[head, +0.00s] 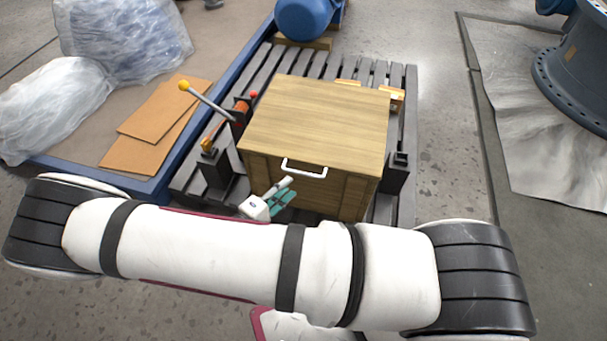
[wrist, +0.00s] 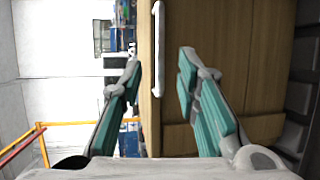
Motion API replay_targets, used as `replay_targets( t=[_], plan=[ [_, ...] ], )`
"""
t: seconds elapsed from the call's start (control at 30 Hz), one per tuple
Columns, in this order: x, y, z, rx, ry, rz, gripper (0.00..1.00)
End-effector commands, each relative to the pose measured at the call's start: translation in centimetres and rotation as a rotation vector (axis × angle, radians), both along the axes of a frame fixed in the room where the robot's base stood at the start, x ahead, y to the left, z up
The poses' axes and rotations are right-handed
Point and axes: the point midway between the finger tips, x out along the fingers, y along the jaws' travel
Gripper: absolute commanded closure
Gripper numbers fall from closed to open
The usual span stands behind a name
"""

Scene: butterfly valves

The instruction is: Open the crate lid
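The wooden crate (head: 345,190) stands on a grey slatted pallet, its flat lid (head: 320,110) down and level. A white bar handle (head: 304,169) is fixed at the lid's front edge; it also shows upright in the wrist view (wrist: 158,50). My gripper (head: 290,188) is in front of the crate, just below and left of the handle in the head view. In the wrist view my gripper (wrist: 160,62) has its teal fingers spread apart, with the handle lying between their tips in the picture. Whether a finger touches it cannot be told. My arm hides the ground in front.
Dark brackets (head: 397,174) stand beside the crate on the pallet (head: 408,120). A yellow-knobbed lever (head: 207,101) rises at its left. A blue motor (head: 305,18) is behind. Cardboard sheets (head: 150,125) and wrapped bundles (head: 120,38) lie left.

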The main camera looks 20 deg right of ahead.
Motion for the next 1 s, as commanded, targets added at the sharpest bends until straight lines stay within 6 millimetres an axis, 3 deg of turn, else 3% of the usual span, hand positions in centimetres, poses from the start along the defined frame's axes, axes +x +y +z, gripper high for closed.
replay_targets(
  t=[0.2, 0.4, 0.87, 1.0],
  plan=[
    [2.1, -3.7, -0.9, -0.002, 0.001, -0.004, 0.70],
    [3.6, -6.0, -1.4, 0.000, 0.000, -0.002, 0.70],
    [4.3, -7.1, -1.5, 0.001, 0.001, 0.000, 0.70],
    [4.3, -7.1, -1.5, 0.001, 0.001, -0.001, 0.97]
  ],
)
